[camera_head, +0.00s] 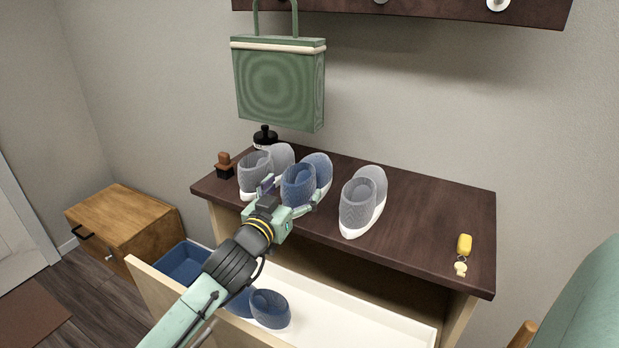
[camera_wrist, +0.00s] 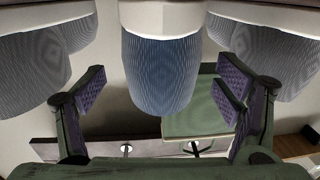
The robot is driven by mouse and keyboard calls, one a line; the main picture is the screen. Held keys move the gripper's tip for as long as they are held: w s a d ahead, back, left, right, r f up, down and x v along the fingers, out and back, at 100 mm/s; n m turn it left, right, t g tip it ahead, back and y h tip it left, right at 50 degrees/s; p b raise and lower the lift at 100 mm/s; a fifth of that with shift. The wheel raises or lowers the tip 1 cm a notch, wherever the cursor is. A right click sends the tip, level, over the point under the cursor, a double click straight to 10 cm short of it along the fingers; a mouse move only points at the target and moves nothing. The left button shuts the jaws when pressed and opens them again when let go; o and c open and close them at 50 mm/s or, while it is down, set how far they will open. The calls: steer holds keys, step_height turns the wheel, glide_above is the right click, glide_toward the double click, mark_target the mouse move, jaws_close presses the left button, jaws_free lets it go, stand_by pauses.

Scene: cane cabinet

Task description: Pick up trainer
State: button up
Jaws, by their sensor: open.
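Three trainers with white soles stand on the dark cabinet top: a grey one (camera_head: 254,172) at left, a blue one (camera_head: 298,184) in the middle and a lighter grey one (camera_head: 358,204) at right. Another blue trainer (camera_head: 270,308) lies in the open drawer, partly hidden by my arm. My gripper (camera_head: 289,196) is open and empty, just in front of the middle blue trainer. In the wrist view the blue trainer (camera_wrist: 162,70) shows between the spread fingers, with grey trainers on both sides. Whether the fingers touch it I cannot tell.
The pulled-out drawer (camera_head: 365,318) lies below my arm. A green bag (camera_head: 279,85) hangs from the wall rack above the trainers. A black bottle (camera_head: 264,137) and a brown stamp-like object (camera_head: 225,165) stand at left. A yellow key fob (camera_head: 464,245) lies at right.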

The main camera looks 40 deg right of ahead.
mark_target(307, 171)
steer(key=p+x, duration=0.2)
steer(key=x, duration=0.2)
steer(key=shift+w+d+r, duration=0.1)
steer(key=shift+r, duration=0.1)
steer(key=shift+w+d+f+p, duration=0.1)
steer(key=shift+w+d+p, duration=0.2)
steer(key=shift+d, duration=0.15)
steer(key=shift+c, duration=0.5)
steer(key=c, duration=1)
steer(key=shift+c, duration=0.3)
